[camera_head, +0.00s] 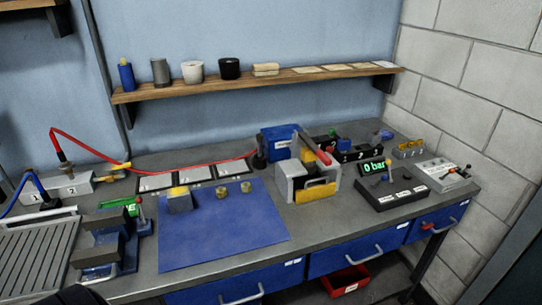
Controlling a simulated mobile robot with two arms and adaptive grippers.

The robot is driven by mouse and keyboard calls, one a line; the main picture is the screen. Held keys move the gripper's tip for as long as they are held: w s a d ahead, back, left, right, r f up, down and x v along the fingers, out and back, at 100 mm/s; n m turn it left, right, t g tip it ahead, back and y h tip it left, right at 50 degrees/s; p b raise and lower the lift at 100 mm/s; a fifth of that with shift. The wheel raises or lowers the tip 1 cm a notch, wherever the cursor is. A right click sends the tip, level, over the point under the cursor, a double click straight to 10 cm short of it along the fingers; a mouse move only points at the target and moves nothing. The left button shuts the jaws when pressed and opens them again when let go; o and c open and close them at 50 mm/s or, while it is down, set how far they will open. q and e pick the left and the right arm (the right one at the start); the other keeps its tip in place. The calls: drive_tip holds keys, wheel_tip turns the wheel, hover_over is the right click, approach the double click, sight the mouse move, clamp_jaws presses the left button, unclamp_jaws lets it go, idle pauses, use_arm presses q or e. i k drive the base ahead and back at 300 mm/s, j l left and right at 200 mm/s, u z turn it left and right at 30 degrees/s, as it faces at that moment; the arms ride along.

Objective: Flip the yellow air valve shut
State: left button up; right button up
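A small yellow lever (121,166) at the back left of the bench, near the foot of the dark wall pipe (107,75), looks like the yellow air valve. It lies at a low slant beside the grey block (62,187) marked 1 and 2. It is too small to tell whether the valve is open or shut. A red hose (150,166) rises from the block and runs across the bench close to the lever. Neither gripper can be made out. A dark shape at the bottom left edge may be part of my own arm.
A blue mat (222,238) holds a yellow-topped block and brass parts. A grey fixture (103,240) stands front left, a white-and-yellow machine (307,180) mid-bench. A control box (400,188) with a "0 bar" display stands right. A red bin (346,281) sits below the bench.

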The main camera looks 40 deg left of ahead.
sight(127, 164)
drive_tip(key=u, duration=0.95)
